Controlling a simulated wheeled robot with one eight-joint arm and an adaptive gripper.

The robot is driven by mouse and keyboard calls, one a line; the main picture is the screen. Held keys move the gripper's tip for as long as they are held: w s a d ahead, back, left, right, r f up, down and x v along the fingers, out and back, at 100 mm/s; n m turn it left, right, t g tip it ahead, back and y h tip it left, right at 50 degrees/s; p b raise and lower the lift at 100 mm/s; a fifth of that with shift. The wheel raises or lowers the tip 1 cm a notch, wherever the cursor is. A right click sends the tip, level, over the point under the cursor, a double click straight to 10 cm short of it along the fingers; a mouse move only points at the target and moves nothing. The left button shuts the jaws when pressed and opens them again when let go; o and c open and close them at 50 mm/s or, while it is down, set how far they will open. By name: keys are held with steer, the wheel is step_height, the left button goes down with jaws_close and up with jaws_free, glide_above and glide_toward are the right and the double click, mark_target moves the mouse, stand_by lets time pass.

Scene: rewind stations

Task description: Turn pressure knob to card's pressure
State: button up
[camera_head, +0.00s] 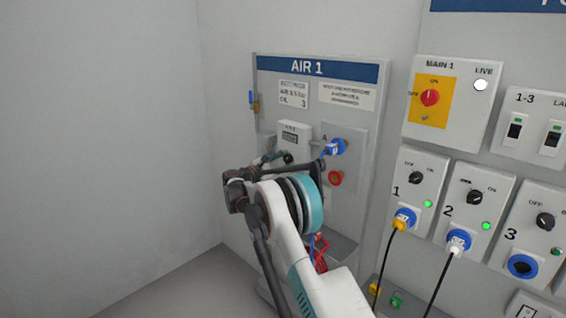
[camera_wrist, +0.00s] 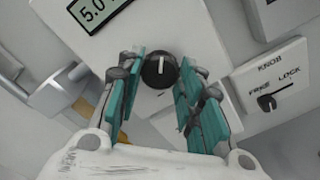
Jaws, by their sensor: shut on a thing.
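The black pressure knob (camera_wrist: 160,71) shows in the wrist view on a white panel, with a white pointer line running almost straight up. My gripper (camera_wrist: 161,76) has its teal finger pads on both sides of the knob and is shut on it. The display (camera_wrist: 97,12) above the knob reads 5.0, its right end cut off. In the head view the white regulator box (camera_head: 294,135) is on the AIR 1 panel, and my arm hides the knob. The settings card (camera_head: 293,94) has an air line that looks like 5.5 bar, but it is blurred.
A KNOB FREE/LOCK selector (camera_wrist: 267,102) sits right of my gripper; its setting is unclear. A grey pipe fitting (camera_wrist: 58,95) is on the left.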

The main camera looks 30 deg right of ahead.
steer(key=m+p, duration=0.1)
steer(key=m, duration=0.2)
steer(key=shift+m, duration=0.3)
steer(key=o, duration=1.1)
steer(key=shift+c, duration=0.2)
steer(key=v, duration=1.2)
